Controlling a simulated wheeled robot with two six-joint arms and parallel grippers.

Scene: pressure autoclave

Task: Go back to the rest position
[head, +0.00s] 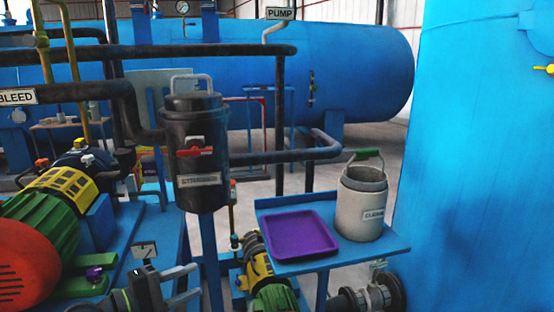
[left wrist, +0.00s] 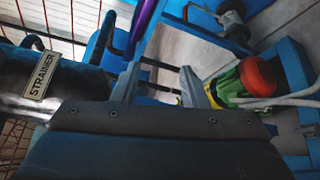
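My left gripper (head: 196,281) is low in the head view, below the black strainer canister (head: 196,130). Its two grey fingers are apart with nothing between them. The left wrist view also shows the fingers (left wrist: 165,82) spread and empty. The canister is upright on a blue post, with a grey handle on top, a red part on its front and a STRAINER label. It also shows at the left of the left wrist view (left wrist: 70,82). My right gripper is in neither view.
A blue side table (head: 386,244) holds a purple tray (head: 302,235) and a grey CLEAN container (head: 360,205) with a green handle. A green and red motor pump (head: 45,235) stands left of my gripper. A smaller pump (head: 262,275) is below the table. A blue tank wall (head: 480,160) fills the right.

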